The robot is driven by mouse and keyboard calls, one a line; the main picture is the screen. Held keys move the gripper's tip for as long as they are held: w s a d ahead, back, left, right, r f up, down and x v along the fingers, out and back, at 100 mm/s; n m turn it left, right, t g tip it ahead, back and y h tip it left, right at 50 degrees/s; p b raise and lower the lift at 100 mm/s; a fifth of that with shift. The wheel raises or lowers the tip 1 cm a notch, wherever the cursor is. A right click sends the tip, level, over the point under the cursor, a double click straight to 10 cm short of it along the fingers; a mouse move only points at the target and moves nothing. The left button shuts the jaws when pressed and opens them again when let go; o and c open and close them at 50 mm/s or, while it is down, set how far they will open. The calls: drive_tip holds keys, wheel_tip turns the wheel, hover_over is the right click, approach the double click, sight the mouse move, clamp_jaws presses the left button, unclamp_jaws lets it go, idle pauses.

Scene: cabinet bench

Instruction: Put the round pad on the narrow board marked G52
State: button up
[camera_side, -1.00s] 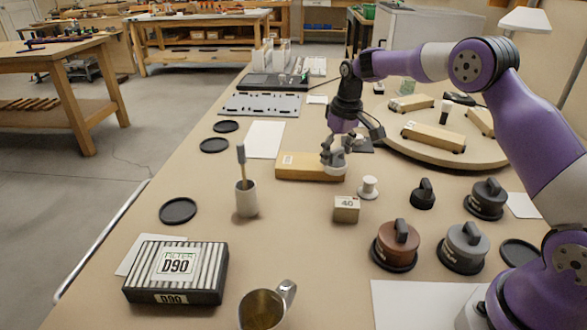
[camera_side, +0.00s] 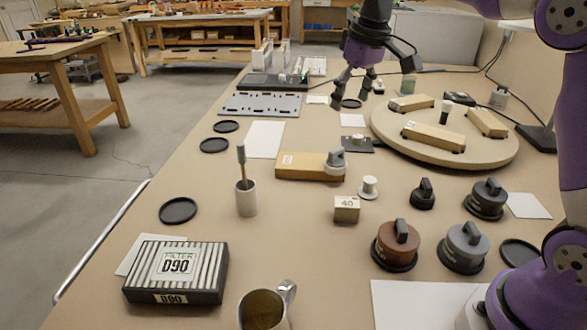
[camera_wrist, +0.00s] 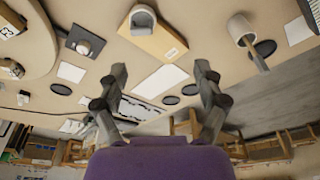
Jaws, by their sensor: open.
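A round grey-white pad with a raised grip (camera_side: 335,163) sits on the right end of a narrow tan wooden board (camera_side: 305,174) on the bench. The board has a small white label at its left end, too small to read. In the wrist view the pad (camera_wrist: 142,20) rests on one end of the board (camera_wrist: 160,42), near the top edge. My gripper (camera_side: 351,102) is open and empty, raised above and behind the board, apart from the pad. Its spread fingers (camera_wrist: 160,68) show in the wrist view with nothing between them.
A round turntable (camera_side: 390,142) with several wooden blocks stands at the right. A small block marked 40 (camera_side: 346,209), a white spool (camera_side: 368,187) and several knobbed weights (camera_side: 397,245) stand in front. A cup with a brush (camera_side: 246,198) stands left.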

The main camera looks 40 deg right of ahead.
drive_tip(key=s+a+f+t, duration=0.1)
drive_tip(key=s+a+f, duration=0.1)
drive_tip(key=s, duration=0.7)
drive_tip(key=s+a+f+t, duration=0.1)
drive_tip(key=s+a, duration=0.3)
drive_tip(key=s, duration=0.5)
drive_tip(key=shift+s+f+t, duration=0.3)
drive_tip(key=shift+f+t, duration=0.1)
drive_tip(key=shift+t, duration=0.2)
